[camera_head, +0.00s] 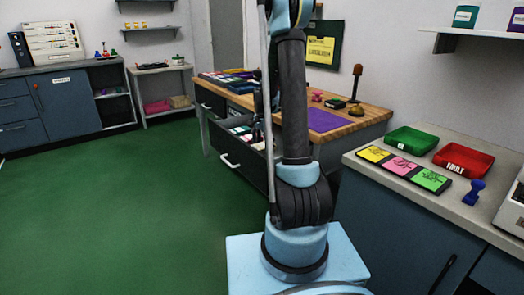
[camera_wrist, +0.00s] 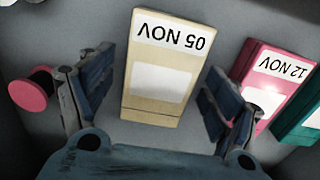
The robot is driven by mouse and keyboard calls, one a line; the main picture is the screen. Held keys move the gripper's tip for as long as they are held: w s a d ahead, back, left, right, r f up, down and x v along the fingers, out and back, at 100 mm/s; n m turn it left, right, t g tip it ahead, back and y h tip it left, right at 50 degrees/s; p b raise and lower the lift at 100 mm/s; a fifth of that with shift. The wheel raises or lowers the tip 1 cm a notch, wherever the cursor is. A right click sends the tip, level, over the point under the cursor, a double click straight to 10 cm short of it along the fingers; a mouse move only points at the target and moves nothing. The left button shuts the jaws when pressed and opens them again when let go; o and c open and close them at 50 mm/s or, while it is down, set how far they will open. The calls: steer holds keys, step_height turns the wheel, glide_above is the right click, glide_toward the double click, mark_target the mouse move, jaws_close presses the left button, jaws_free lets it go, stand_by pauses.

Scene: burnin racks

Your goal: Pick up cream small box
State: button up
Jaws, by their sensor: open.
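The cream small box (camera_wrist: 160,83), with a white "05 NOV" label on top and a blank white label on its near face, stands in the middle of the wrist view. My gripper (camera_wrist: 160,70) is open, with one finger at the left of the box and the other at its right. Gaps show between the fingers and the box sides, so it is not gripped. In the head view I cannot make out the cream box; my arm blocks part of the open drawer (camera_head: 231,155) of the wooden-topped bench.
In the wrist view a pink box (camera_wrist: 262,92) labelled "12 NOV" stands close by the right finger, with a teal box (camera_wrist: 303,120) beyond it. A pink round-ended item (camera_wrist: 30,92) lies left of the left finger. The green floor (camera_head: 130,200) is clear at left.

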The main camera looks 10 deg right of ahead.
steer(key=c, duration=1.2)
